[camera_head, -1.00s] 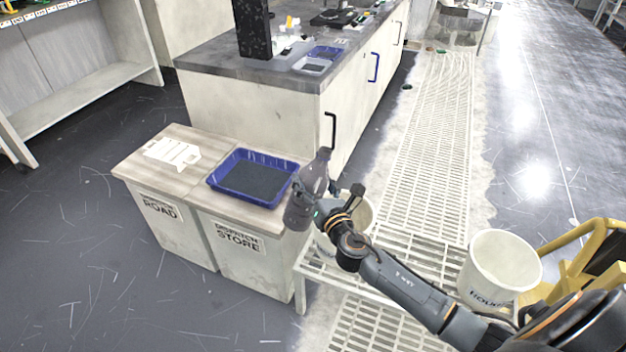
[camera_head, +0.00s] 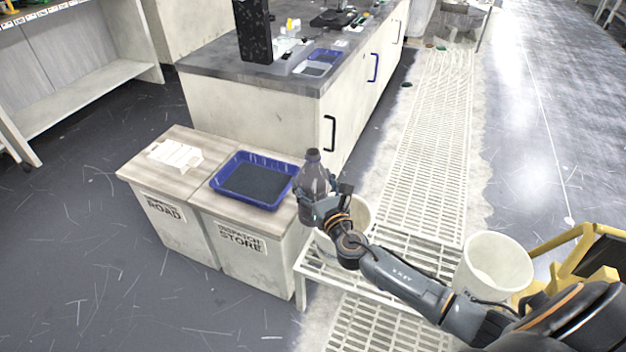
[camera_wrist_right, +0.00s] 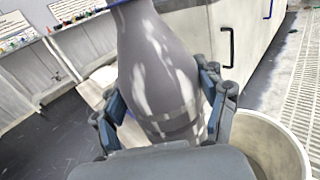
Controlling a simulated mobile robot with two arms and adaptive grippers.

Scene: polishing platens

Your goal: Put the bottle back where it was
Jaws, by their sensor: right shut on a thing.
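A dark translucent bottle (camera_head: 314,176) is held by my right gripper (camera_head: 322,204) in the head view. The bottle stands nearly upright in the air, just right of the blue tray and in front of the bench. In the right wrist view the bottle (camera_wrist_right: 158,62) fills the middle, and my right gripper (camera_wrist_right: 165,110) has its fingers on both sides of it. The bottle's lower end is partly hidden by the gripper. My left gripper does not show.
A blue tray (camera_head: 283,200) lies on the cabinet marked "DISPATCH STORE" (camera_head: 240,257). A white rack (camera_head: 175,154) lies on the "ROAD" cabinet (camera_head: 165,222). The bench (camera_head: 250,115) is behind.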

